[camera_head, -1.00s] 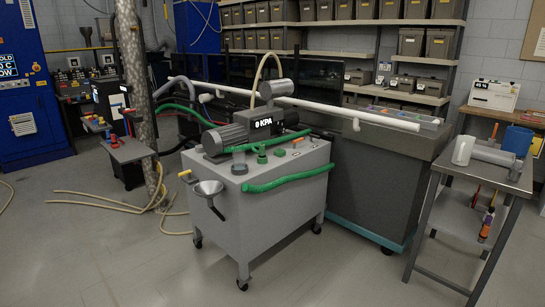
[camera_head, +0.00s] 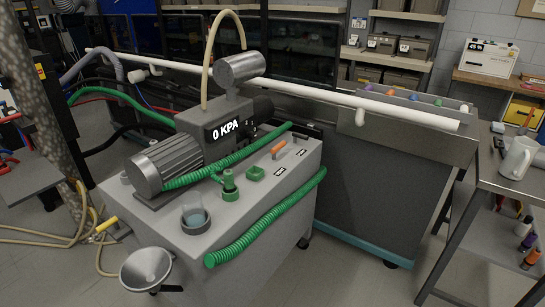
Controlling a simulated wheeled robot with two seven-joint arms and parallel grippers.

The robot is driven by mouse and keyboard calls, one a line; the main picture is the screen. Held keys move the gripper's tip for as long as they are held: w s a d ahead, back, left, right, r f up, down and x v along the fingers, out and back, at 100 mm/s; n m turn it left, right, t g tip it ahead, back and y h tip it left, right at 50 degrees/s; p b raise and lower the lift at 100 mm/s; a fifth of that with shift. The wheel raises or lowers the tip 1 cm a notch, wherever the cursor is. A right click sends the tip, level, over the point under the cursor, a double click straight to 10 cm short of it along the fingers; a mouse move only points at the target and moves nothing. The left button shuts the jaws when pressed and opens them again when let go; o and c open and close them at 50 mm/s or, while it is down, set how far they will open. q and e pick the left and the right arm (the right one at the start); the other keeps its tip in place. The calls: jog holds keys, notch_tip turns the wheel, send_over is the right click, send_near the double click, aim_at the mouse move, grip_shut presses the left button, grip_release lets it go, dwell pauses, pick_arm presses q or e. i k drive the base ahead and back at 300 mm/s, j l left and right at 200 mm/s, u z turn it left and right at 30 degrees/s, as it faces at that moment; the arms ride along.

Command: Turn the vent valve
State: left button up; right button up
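A grey pump cart (camera_head: 245,215) stands in the middle of the head view. On its top at the right is a small orange lever (camera_head: 280,149), which looks like the vent valve handle; its label is too small to read. A green fitting (camera_head: 229,185) and a green square piece (camera_head: 256,173) sit left of the lever. A green ribbed hose (camera_head: 265,220) lies along the front right edge of the top. Neither of my grippers is in view.
A grey motor (camera_head: 165,166) and a clear cup (camera_head: 194,217) stand on the cart's left side. A metal funnel (camera_head: 146,267) sticks out at its front. A long white pipe (camera_head: 300,92) runs behind. A steel side table (camera_head: 515,180) with a white jug (camera_head: 517,158) stands right.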

aim_at(280, 145)
jog(key=i+j+z, duration=0.15)
jog(key=i, duration=0.3)
jog(key=i+l+z, duration=0.15)
jog(key=i, duration=0.45)
jog(key=i+l+z, duration=0.15)
jog(key=i+l, duration=0.15)
jog(key=i, duration=0.35)
jog(key=i+l+z, duration=0.15)
jog(key=i, duration=0.45)
